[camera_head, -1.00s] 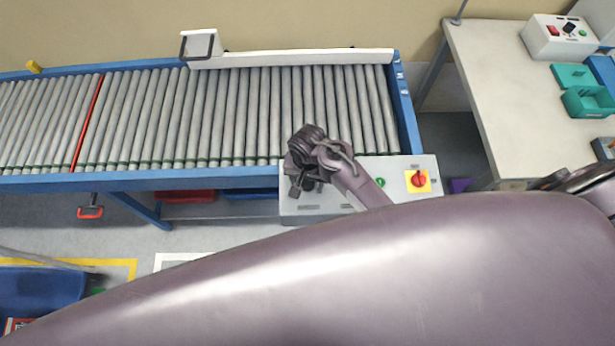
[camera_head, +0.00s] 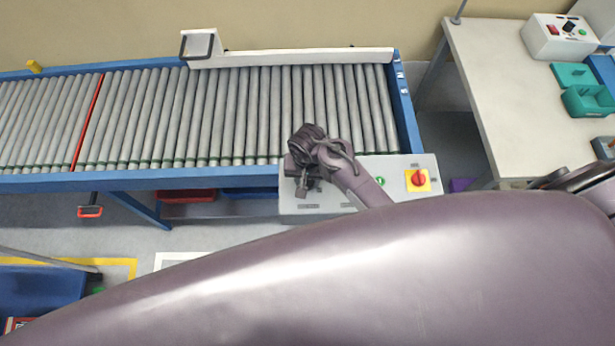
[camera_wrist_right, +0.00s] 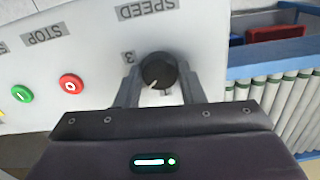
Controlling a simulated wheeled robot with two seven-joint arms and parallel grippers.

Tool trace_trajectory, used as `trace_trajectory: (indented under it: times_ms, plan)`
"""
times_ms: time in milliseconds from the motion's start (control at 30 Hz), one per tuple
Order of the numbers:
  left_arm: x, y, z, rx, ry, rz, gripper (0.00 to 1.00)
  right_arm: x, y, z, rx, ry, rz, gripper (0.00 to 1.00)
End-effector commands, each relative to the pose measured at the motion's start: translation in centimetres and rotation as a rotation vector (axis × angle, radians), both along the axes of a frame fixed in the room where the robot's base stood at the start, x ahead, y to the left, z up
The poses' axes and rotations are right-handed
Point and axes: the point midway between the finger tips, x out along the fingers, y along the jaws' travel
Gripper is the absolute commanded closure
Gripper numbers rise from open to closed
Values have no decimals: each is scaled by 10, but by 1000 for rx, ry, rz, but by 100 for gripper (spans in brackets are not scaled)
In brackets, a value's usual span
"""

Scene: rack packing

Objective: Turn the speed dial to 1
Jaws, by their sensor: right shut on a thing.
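The black speed dial (camera_wrist_right: 158,72) sits on the white control panel (camera_wrist_right: 100,55) below the SPEED label, with a "3" printed beside it. In the wrist view its pale pointer mark is at the lower side of the dial; the other numbers are hidden. My right gripper (camera_wrist_right: 155,88) is shut on the dial, one finger on each side. In the head view the right gripper (camera_head: 304,188) is over the left part of the control box (camera_head: 340,205) and hides the dial. My left gripper is not in view.
A green button (camera_wrist_right: 21,93) and a red stop button (camera_wrist_right: 71,84) are beside the dial. The roller conveyor (camera_head: 230,115) lies behind; a table (camera_head: 490,90) stands right.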

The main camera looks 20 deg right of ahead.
Motion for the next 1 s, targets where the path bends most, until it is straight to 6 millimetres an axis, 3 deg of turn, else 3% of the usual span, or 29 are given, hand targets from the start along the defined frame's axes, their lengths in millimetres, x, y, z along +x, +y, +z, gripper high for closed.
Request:
trace_trajectory:
  times_ms: [600, 1000]
  plan:
    - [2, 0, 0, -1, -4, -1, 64, 1, -1, 0, -1, -1, 562, 87]
    - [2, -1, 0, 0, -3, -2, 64, 1, -1, 1, -1, -2, 822, 87]
